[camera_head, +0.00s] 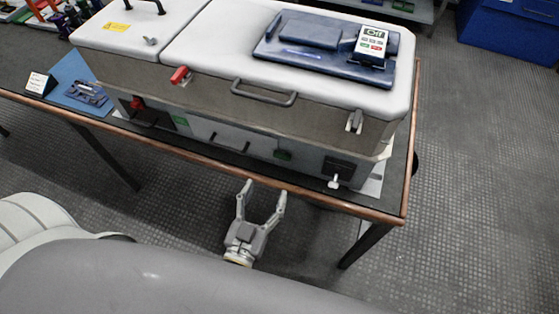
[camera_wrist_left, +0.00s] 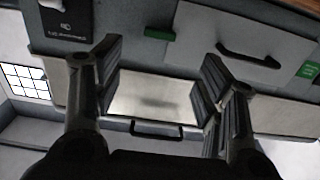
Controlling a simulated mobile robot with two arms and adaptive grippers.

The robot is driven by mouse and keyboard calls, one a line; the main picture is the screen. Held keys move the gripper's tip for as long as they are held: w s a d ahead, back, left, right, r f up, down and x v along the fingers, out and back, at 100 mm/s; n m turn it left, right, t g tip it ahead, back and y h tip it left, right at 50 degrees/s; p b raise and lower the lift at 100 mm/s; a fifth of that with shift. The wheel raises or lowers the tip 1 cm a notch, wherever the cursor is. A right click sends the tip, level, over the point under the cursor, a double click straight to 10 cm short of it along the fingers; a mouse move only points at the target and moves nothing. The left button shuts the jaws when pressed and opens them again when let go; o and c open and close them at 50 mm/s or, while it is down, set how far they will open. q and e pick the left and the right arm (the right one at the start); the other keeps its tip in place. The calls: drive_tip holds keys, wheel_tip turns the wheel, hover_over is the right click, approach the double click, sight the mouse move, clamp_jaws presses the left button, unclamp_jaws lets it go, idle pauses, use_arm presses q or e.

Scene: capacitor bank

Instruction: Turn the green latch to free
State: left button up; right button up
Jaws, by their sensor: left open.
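A small green piece (camera_head: 283,154), likely the green latch, sits on the grey lower front of the cabinet, right of a dark drawer handle (camera_head: 230,143). In the left wrist view the green piece (camera_wrist_left: 160,34) is a short bar at the upper middle, beyond the fingers. My left gripper (camera_head: 262,191) is open and empty, in front of the table edge and apart from the cabinet. Its two fingers (camera_wrist_left: 160,88) also show in the wrist view, spread apart with nothing between them. My right gripper is not in view.
A black plate with a white lever (camera_head: 334,183) is at the cabinet's lower right. A green label (camera_head: 181,121) and a red lever (camera_head: 180,75) are further left. The wooden table edge (camera_head: 160,149) runs below the cabinet front.

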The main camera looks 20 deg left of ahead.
sight(281, 159)
use_arm(q)
drive_tip(key=w+p, duration=0.1)
drive_tip(key=w, duration=0.9)
drive_tip(key=shift+w+d+f, duration=0.1)
drive_tip(key=shift+w+d, duration=0.05)
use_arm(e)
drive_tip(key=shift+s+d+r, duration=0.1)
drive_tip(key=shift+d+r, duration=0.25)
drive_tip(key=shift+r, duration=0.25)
use_arm(q)
drive_tip(key=c, duration=0.9)
drive_tip(key=shift+c, duration=0.6)
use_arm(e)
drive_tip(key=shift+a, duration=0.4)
